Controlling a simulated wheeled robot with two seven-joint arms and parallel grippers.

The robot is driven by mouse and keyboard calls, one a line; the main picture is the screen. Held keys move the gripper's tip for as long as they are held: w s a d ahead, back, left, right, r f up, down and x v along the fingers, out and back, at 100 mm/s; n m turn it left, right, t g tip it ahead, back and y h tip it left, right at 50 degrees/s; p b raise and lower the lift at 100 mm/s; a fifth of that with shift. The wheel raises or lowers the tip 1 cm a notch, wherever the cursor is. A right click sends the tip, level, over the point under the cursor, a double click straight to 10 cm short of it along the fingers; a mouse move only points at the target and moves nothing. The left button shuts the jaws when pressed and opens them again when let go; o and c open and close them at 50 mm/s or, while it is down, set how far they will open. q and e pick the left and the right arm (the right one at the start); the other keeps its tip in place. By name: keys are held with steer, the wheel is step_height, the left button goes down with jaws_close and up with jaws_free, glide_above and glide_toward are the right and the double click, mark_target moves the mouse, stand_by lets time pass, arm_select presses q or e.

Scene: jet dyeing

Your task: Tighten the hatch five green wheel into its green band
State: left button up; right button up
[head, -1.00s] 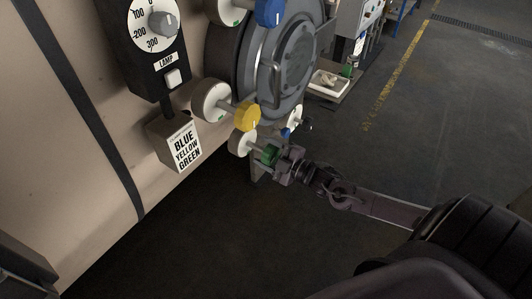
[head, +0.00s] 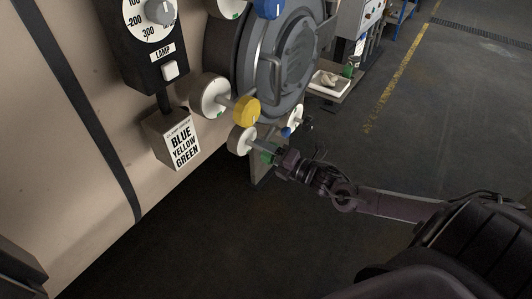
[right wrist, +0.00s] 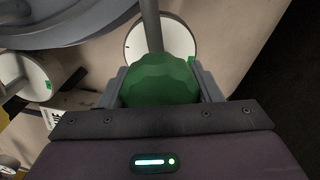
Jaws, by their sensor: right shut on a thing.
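The green wheel (right wrist: 160,76) is a faceted knob on a grey rod and fills the middle of the right wrist view. In the head view the green wheel (head: 268,152) is mostly covered by my right gripper (head: 276,156). My right gripper (right wrist: 161,88) is shut on it, one finger on each side. Behind it is a white dial (right wrist: 150,38) with a small green band (right wrist: 191,61) at its edge; the dial also shows in the head view (head: 240,139). My left gripper is not in view.
The yellow wheel (head: 246,110) and its white dial (head: 208,97) are just above my right gripper. The round grey hatch (head: 285,62) stands above. A sign (head: 180,142) reads blue, yellow, green. The floor to the right is open.

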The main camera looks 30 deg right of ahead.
steer(key=n+b, duration=0.1)
steer(key=n, duration=0.3)
steer(key=shift+f+n, duration=0.1)
steer(key=shift+n, duration=0.3)
stand_by(0.4)
steer(key=o, duration=1)
steer(key=shift+s+d, duration=0.2)
steer(key=shift+s, duration=0.25)
steer(key=v, duration=0.7)
steer(key=shift+w, duration=0.1)
